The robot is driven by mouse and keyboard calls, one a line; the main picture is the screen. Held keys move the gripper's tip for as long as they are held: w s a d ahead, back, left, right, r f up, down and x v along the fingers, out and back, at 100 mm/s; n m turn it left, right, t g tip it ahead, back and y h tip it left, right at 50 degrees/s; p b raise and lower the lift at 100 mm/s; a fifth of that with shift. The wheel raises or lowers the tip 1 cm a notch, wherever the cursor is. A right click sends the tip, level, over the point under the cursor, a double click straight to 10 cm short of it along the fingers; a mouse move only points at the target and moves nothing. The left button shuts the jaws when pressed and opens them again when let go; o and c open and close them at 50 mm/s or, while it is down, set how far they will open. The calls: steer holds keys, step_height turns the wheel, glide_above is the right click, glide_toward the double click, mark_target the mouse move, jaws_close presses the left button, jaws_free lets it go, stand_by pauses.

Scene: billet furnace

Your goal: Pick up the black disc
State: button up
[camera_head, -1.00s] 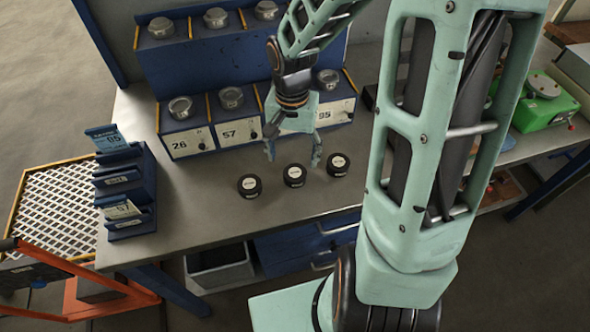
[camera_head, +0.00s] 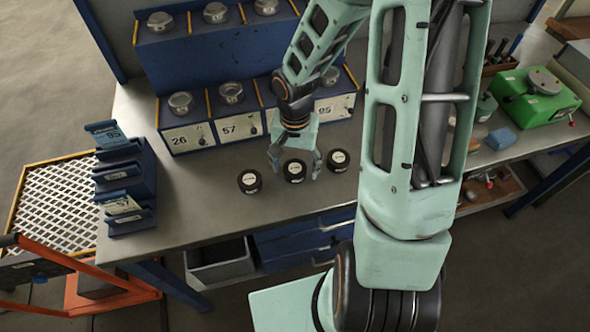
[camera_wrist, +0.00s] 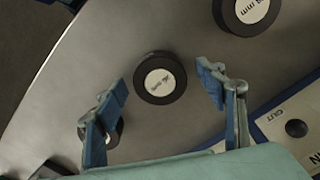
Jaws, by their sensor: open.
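Three black discs with white round labels lie in a row on the bench: a left disc (camera_head: 249,182), a middle disc (camera_head: 294,171) and a right disc (camera_head: 338,160). My gripper (camera_head: 294,163) is open and empty at the middle disc, with its fingers on either side. In the wrist view the middle disc (camera_wrist: 160,78) lies just ahead of and between the blue fingertips (camera_wrist: 162,82). One disc shows at the top right edge (camera_wrist: 248,12), and another is partly hidden behind the left finger (camera_wrist: 110,138). Label text is too small to read surely.
Blue numbered boxes (camera_head: 187,137) with metal knobs stand behind the discs. A blue card rack (camera_head: 124,185) stands at the bench's left end. A green device (camera_head: 538,98) is at the right. Bare bench (camera_head: 205,210) lies left and in front of the discs.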

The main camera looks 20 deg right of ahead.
jaws_close()
stand_by(0.3)
steer(key=shift+r, duration=0.2)
steer(key=shift+r+p, duration=0.5)
steer(key=s+d+r+p, duration=0.3)
steer(key=s+d+r, duration=0.3)
steer(key=s+r, duration=0.5)
steer(key=shift+s+d+r, duration=0.2)
steer(key=shift+s+r, duration=0.1)
steer(key=shift+s, duration=0.35)
